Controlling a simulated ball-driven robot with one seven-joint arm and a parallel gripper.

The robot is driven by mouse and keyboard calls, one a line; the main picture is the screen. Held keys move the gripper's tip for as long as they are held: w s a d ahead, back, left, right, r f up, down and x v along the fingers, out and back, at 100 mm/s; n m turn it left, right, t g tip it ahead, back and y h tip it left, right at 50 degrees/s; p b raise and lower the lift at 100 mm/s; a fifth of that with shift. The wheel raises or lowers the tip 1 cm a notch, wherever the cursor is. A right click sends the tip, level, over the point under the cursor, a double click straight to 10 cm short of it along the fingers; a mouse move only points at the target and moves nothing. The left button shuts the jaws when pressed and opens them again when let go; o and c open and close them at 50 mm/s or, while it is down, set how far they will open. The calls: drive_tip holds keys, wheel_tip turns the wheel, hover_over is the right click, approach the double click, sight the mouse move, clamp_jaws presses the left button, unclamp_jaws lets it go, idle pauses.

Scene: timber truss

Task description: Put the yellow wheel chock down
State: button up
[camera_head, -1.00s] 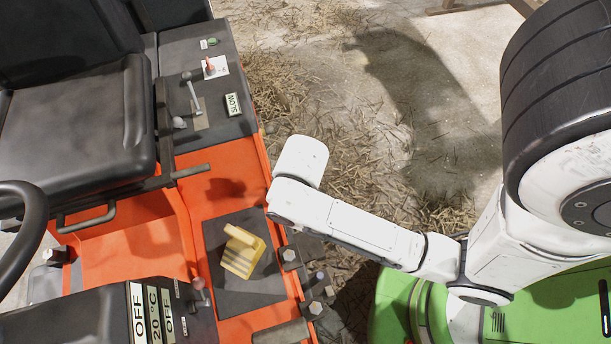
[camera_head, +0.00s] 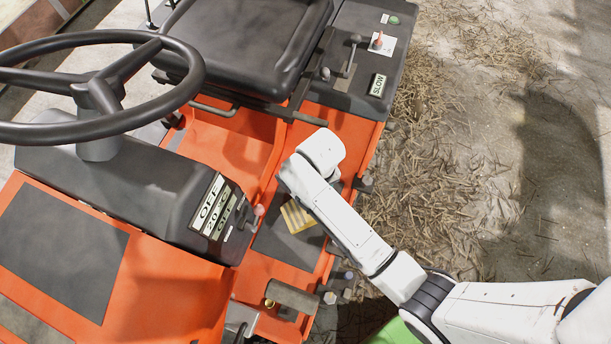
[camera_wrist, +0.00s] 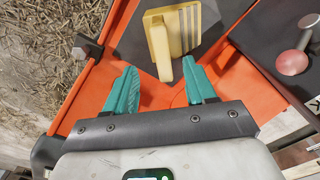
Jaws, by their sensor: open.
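The yellow wheel chock (camera_head: 297,215) rests on the dark mat (camera_head: 284,246) on the orange vehicle's footplate, partly hidden by my arm in the head view. In the wrist view the chock (camera_wrist: 172,38) lies just beyond my gripper (camera_wrist: 161,82), its narrow upright part pointing toward the space between the teal fingers. My gripper is open, with the fingers apart on either side and nothing held. In the head view my fingers are hidden behind my white wrist.
The seat (camera_head: 245,45), steering wheel (camera_head: 95,90) and control console (camera_head: 140,190) stand left of my arm. A lever with a red knob (camera_wrist: 292,62) is right of the chock in the wrist view. Straw-covered floor (camera_head: 435,160) lies to the right.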

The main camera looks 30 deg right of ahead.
drive_tip(key=shift+w+a+f, duration=0.1)
drive_tip(key=shift+w+f, duration=0.15)
drive_tip(key=shift+w, duration=0.15)
wheel_tip(320, 180, down, 5)
drive_tip(key=shift+f+b, duration=0.15)
drive_tip(key=shift+b, duration=0.35)
drive_tip(key=shift+s+f+b, duration=0.15)
drive_tip(key=shift+f+b, duration=0.05)
drive_tip(key=shift+f, duration=1.2)
drive_tip(key=shift+s+f+b, duration=0.15)
drive_tip(key=shift+f+b, duration=0.05)
drive_tip(key=shift+f, duration=1.15)
drive_tip(key=shift+c, duration=0.4)
clamp_jaws()
drive_tip(key=shift+r, duration=0.1)
